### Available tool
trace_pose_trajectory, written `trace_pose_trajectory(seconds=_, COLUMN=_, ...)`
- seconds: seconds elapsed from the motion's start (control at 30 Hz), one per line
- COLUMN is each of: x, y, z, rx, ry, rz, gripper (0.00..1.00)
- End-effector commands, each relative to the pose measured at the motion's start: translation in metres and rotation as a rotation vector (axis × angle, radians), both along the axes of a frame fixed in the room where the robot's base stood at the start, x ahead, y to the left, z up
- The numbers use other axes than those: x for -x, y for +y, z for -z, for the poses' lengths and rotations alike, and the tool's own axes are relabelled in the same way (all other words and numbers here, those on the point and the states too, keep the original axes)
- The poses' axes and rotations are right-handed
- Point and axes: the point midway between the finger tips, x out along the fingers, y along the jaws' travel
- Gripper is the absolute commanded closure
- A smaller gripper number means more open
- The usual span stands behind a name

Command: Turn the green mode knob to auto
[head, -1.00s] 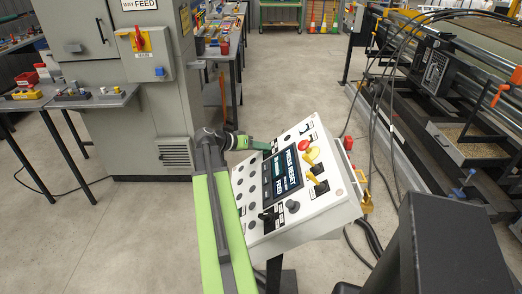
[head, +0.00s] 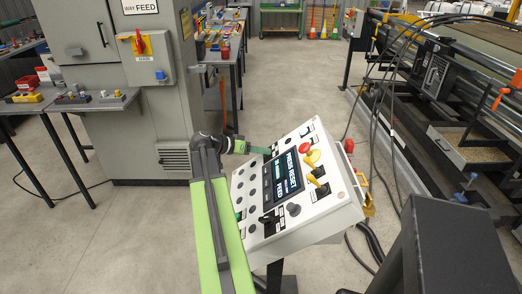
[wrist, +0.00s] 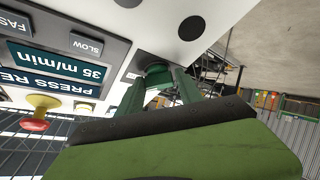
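The control panel (head: 300,222) is a white tilted box with a dark screen, several buttons and knobs. Its face also fills the upper left of the wrist view (wrist: 130,20). My gripper (head: 268,151) is at the panel's upper left edge in the head view. In the wrist view my gripper (wrist: 159,78) has two green fingers standing apart. A green knob (wrist: 157,71) on the panel lies between their tips, partly hidden by them. I cannot tell whether the fingers touch it. The knob's pointer and mode labels are not readable.
A red and yellow mushroom button (wrist: 39,112) stands out from the panel in the wrist view. A grey cabinet (head: 130,110) stands behind left, with a parts table (head: 75,103) beside it. The turf machine (head: 450,130) and hanging cables are at right. The floor between is clear.

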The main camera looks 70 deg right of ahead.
Motion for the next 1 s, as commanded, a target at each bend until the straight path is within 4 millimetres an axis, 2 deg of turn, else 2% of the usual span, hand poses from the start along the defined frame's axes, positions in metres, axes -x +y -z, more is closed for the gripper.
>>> trace_pose_trajectory(seconds=0.03, x=0.0, y=0.0, z=0.0, rx=0.001, ry=0.0, rz=0.0, gripper=0.5)
trace_pose_trajectory(seconds=0.1, x=0.0, y=0.0, z=0.0, rx=0.001, ry=0.002, rz=-0.001, gripper=0.41)
trace_pose_trajectory(seconds=0.13, x=0.0, y=0.0, z=0.0, rx=0.001, ry=0.002, rz=-0.001, gripper=0.4)
trace_pose_trajectory(seconds=0.4, x=0.0, y=0.0, z=-0.002, rx=0.003, ry=0.004, rz=-0.001, gripper=0.4)
trace_pose_trajectory(seconds=0.53, x=-0.008, y=0.007, z=-0.01, rx=0.003, ry=0.004, rz=-0.002, gripper=0.4)
trace_pose_trajectory(seconds=1.0, x=-0.09, y=0.085, z=-0.065, rx=0.003, ry=0.004, rz=-0.003, gripper=0.4)
